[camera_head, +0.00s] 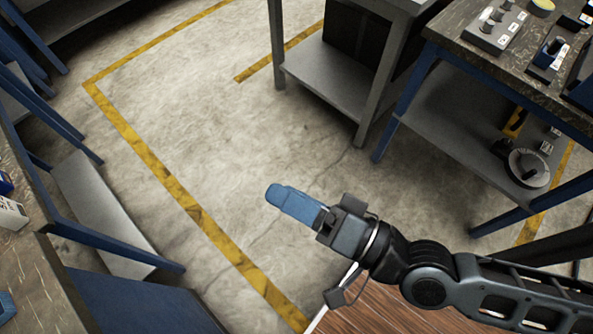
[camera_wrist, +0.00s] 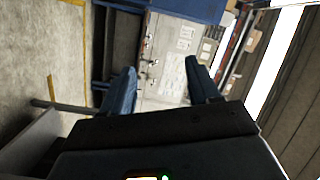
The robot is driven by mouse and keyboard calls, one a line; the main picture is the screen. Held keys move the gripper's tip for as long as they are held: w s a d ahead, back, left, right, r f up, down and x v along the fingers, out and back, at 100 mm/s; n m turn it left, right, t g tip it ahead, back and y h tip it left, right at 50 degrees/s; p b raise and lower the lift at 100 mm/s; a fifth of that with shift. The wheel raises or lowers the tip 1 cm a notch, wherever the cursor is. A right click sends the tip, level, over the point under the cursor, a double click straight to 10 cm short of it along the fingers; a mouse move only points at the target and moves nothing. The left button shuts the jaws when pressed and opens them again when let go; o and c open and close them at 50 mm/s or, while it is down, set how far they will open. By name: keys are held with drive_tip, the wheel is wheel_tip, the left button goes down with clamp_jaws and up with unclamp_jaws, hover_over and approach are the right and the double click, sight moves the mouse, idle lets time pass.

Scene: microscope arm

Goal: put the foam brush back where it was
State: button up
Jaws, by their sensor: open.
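My gripper (camera_head: 283,196) is in the middle of the head view, over the open floor and away from the tables. In the wrist view my gripper (camera_wrist: 163,85) shows two blue fingers spread apart, with nothing held between them. I cannot make out a foam brush in either view. The things on the benches are small or cut off by the picture edge.
A dark-topped bench (camera_head: 455,28) at the upper right bears a grey block with knobs (camera_head: 495,28) and a yellow round thing (camera_head: 542,5). A bench (camera_head: 35,275) stands at the lower left with a white box (camera_head: 11,212). The floor between is clear.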

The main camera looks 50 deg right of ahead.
drive_tip(key=s+d+r+n+g+h, duration=0.1)
drive_tip(key=s+d+r+n, duration=0.1)
drive_tip(key=s+n, duration=0.3)
drive_tip(key=s+d+r+n+g+h, duration=0.1)
drive_tip(key=s+d+r+n+g, duration=0.1)
drive_tip(key=s+d+n, duration=0.2)
drive_tip(key=s+n, duration=0.2)
drive_tip(key=s, duration=0.2)
drive_tip(key=shift+d+h, duration=0.15)
drive_tip(key=shift+h, duration=0.25)
